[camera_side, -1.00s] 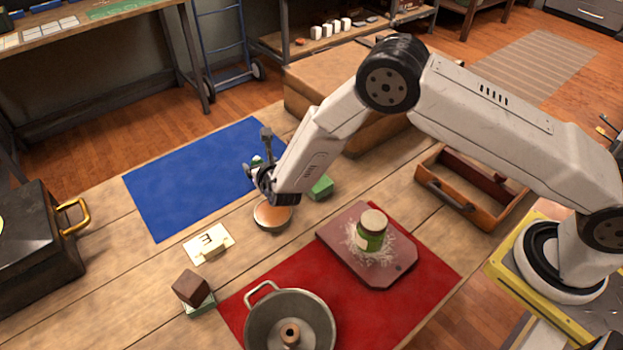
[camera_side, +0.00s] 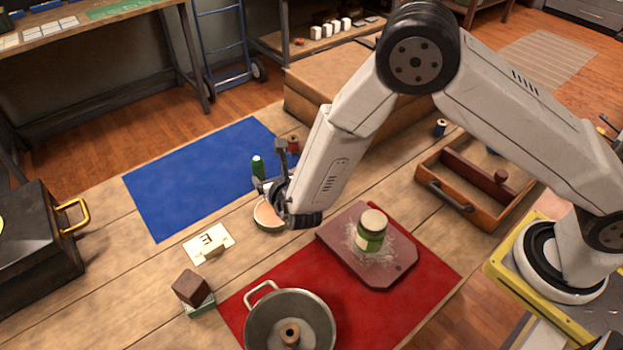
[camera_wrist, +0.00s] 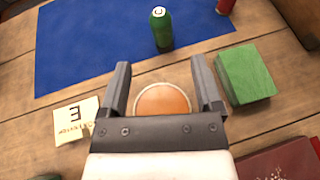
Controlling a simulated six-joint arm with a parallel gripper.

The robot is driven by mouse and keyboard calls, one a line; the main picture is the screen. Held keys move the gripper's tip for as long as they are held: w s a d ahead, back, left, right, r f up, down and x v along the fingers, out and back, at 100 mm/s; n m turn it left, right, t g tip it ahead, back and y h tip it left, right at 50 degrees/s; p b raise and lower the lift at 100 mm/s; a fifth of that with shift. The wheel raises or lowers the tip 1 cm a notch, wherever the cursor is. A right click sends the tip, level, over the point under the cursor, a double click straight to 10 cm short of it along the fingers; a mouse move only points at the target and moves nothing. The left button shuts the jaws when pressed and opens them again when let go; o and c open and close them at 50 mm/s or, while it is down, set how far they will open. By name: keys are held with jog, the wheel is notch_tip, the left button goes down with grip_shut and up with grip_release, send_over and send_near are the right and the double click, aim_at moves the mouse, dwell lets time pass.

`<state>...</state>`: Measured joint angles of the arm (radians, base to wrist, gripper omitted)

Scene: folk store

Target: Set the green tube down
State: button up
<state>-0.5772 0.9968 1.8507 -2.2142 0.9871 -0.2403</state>
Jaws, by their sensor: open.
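The green tube (camera_side: 258,168) stands upright on the blue mat (camera_side: 185,180), near its right edge, with its pale top showing. In the wrist view the green tube (camera_wrist: 161,30) is beyond my fingertips, on the near part of the blue mat (camera_wrist: 90,45), with nothing touching it. My gripper (camera_side: 272,166) is open and empty, low over the table on the near side of the tube. In the wrist view my gripper (camera_wrist: 160,68) has its two fingers wide apart, with a clear gap between them and the tube.
A round orange-topped dish (camera_wrist: 162,103) lies below my fingers. A green block (camera_wrist: 245,75) is right of them, a card (camera_side: 208,244) left. A red spool (camera_side: 293,143) stands behind.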

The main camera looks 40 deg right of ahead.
jog(key=shift+d, duration=0.1)
dwell(0.4)
jog(key=s+d+r+m+g+h, duration=0.2)
jog(key=s+d+m+g, duration=0.2)
jog(key=d+m, duration=0.25)
jog(key=s+d+r+m+g+h, duration=0.2)
jog(key=s+d+r+m+g, duration=0.1)
jog(key=d+m, duration=0.4)
jog(key=s+d+r+m+g+y, duration=0.1)
jog(key=s+d+r+m+y, duration=0.1)
jog(key=s+m, duration=0.5)
jog(key=s+d+r+m+g+y, duration=0.2)
jog(key=s+m, duration=0.6)
jog(key=m, duration=0.4)
notch_tip(320, 180, up, 2)
jog(key=d+y, duration=0.1)
jog(key=y, duration=0.2)
jog(key=shift+r+m+g, duration=0.2)
jog(key=shift+m+g, duration=0.1)
jog(key=shift+m, duration=0.05)
